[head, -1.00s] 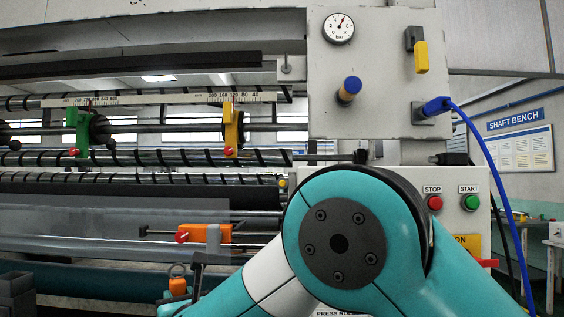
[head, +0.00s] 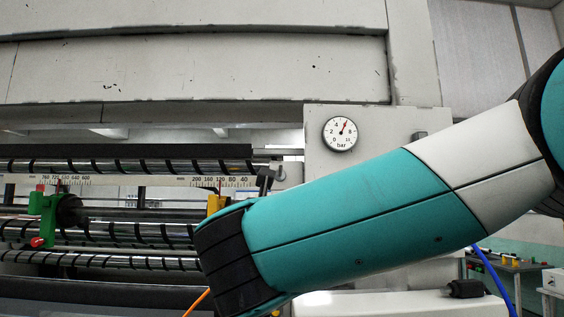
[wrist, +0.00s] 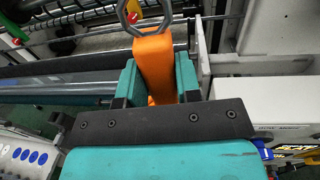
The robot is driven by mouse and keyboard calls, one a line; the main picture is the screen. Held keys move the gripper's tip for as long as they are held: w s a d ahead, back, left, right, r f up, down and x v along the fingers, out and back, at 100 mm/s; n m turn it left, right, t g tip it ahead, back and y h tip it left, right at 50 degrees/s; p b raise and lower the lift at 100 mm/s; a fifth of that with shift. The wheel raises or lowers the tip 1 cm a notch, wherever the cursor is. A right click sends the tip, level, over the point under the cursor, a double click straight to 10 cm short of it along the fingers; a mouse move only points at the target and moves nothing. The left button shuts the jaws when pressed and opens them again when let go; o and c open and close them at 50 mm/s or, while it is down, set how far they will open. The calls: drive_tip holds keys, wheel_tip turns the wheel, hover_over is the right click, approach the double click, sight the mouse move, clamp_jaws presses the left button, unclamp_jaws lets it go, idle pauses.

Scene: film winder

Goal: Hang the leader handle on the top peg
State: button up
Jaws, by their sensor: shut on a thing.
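The leader handle (wrist: 154,58) is an orange block with a dark grey, angular ring (wrist: 143,14) at its far end. In the wrist view my gripper (wrist: 157,78) is shut on it, with a teal finger on each side. The ring sticks out beyond the fingertips and is cut by the picture's top edge. In the head view my arm crosses the picture and the gripper and handle are out of sight; a thin orange cord (head: 197,301) shows below the arm. A small dark peg-like part (head: 264,179) stands by the plate left of the gauge; I cannot tell whether it is the top peg.
Striped rollers (head: 120,232) and a ruler scale (head: 215,182) run across the left. A green clamp (head: 45,212) and a partly hidden yellow one (head: 215,203) sit there. The gauge panel (head: 330,170) is behind my arm. In the wrist view a rail (wrist: 215,18) lies beyond the ring.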

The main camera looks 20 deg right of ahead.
drive_tip(key=s+d+r+m+h+p, duration=0.1)
drive_tip(key=s+d+r+h+p, duration=0.1)
drive_tip(key=r, duration=0.5)
drive_tip(key=s+d+p, duration=0.1)
drive_tip(key=d, duration=0.1)
drive_tip(key=shift+d+r, duration=0.3)
drive_tip(key=shift+s, duration=0.1)
drive_tip(key=shift+p+x, duration=2.05)
drive_tip(key=shift+x, duration=0.6)
drive_tip(key=shift+f, duration=0.15)
drive_tip(key=shift+p, duration=0.5)
